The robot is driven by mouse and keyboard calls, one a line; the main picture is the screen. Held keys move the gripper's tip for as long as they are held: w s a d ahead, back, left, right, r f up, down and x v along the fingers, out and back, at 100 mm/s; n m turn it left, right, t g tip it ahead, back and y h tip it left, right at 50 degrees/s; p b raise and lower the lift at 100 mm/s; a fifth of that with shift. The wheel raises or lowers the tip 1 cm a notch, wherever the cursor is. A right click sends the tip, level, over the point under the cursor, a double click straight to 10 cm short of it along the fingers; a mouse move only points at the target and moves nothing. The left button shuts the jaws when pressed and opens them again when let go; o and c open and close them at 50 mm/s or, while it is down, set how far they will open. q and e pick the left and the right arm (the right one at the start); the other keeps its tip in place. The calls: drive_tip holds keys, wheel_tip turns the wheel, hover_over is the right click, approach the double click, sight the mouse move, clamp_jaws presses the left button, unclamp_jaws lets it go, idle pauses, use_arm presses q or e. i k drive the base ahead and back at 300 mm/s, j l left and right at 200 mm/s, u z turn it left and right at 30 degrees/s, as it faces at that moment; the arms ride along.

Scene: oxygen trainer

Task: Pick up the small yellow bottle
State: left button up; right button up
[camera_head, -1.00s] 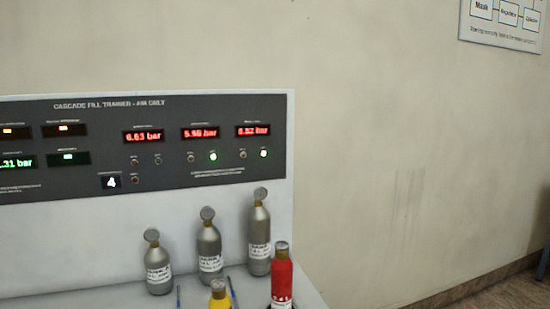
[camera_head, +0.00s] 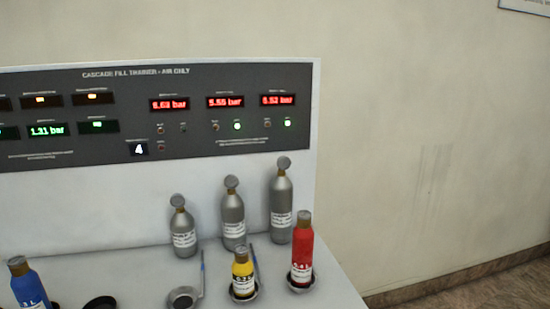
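The small yellow bottle (camera_head: 243,274) stands upright at the front of the bench, with a white label and a brass-coloured top. Its base sits in a dark round holder. A taller red bottle (camera_head: 302,250) stands to its right in a similar holder. A blue bottle (camera_head: 28,287) is at the lower left, cut off by the picture's edge. Neither of my grippers shows in the head view.
Several grey cylinders (camera_head: 233,217) stand behind the yellow bottle, before the control panel (camera_head: 200,122). An empty round holder (camera_head: 183,298) and a dark round one (camera_head: 100,303) lie left of the yellow bottle. Thin hoses or rods (camera_head: 202,272) stand nearby. Bare floor (camera_head: 480,292) lies to the right.

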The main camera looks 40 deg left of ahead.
sight(242, 268)
drive_tip(key=u, duration=1.3)
